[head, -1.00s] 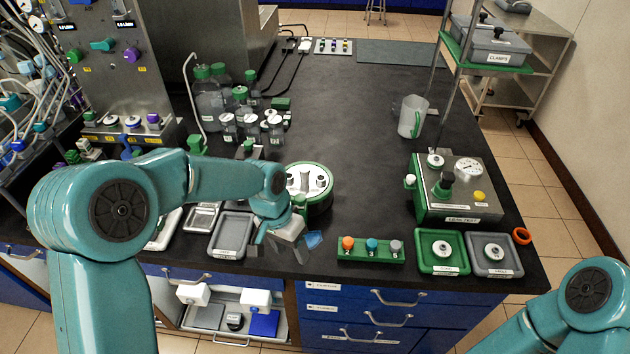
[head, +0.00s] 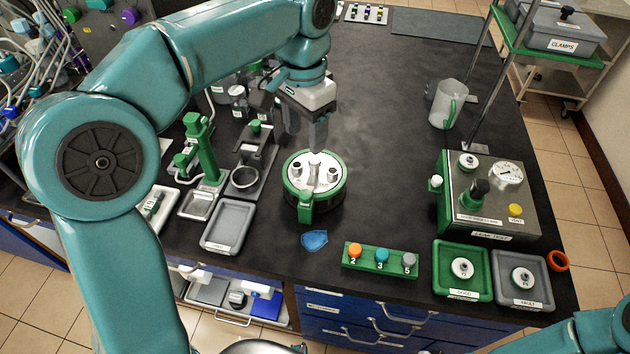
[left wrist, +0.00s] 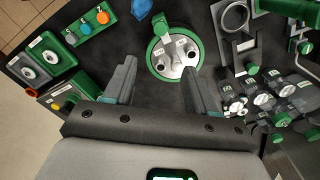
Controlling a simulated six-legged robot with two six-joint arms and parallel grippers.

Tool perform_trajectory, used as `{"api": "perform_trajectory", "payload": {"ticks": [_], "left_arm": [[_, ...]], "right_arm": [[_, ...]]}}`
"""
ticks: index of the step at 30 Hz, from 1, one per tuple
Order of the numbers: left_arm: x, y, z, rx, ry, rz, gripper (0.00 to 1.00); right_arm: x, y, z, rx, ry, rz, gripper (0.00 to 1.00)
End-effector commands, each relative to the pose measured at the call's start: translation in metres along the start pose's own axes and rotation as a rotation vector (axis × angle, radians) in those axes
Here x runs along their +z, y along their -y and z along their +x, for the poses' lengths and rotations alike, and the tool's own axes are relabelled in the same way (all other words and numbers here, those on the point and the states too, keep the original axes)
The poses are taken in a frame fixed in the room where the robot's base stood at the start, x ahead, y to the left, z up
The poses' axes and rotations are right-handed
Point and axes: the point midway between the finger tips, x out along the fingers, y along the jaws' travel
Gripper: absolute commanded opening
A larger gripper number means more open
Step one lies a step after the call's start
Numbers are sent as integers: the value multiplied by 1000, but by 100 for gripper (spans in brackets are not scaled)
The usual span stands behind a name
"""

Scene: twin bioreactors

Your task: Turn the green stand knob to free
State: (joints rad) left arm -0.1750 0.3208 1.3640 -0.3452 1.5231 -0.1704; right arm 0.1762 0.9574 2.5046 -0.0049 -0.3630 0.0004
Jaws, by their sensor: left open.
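A green upright stand (head: 203,150) with a side arm is left of centre in the head view. Beside it is a dark stand with a ring (head: 245,180) and a green knob (head: 256,127) at its back end. I cannot tell for sure which knob the task names. In the left wrist view the ring stand (left wrist: 238,45) is at upper right, with a green knob (left wrist: 252,69). My left gripper (head: 293,125) is open and empty, above the bench behind the round green-rimmed vessel (head: 315,180). Its fingers (left wrist: 160,88) are apart in the wrist view. My right gripper is out of view.
A grey tray (head: 228,228), a blue piece (head: 314,240) and a green block with coloured plugs (head: 380,260) lie along the front. Small bottles stand left of my gripper. The bench's middle is clear.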

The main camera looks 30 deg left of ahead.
Motion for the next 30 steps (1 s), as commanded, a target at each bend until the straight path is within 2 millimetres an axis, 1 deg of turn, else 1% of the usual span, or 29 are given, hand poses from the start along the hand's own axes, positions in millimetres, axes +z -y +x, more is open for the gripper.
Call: {"api": "perform_trajectory", "payload": {"ticks": [2, 5, 15, 18, 21, 25, 30], "left_arm": [[3, 0, 6, 0, 2, -1, 56], [6, -1, 22, 0, 4, -2, 56], [7, -4, 102, 1, 6, 0, 56], [6, -4, 124, 2, 5, -1, 56], [5, -4, 141, 2, 4, 0, 56], [4, -3, 155, 1, 2, 2, 56], [2, -2, 162, 0, -1, 1, 56]], "right_arm": [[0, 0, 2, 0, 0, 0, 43], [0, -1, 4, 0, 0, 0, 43], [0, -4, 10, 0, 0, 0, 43], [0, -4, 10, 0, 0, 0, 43], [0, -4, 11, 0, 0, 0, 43], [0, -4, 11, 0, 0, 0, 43], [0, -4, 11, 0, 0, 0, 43]]}}
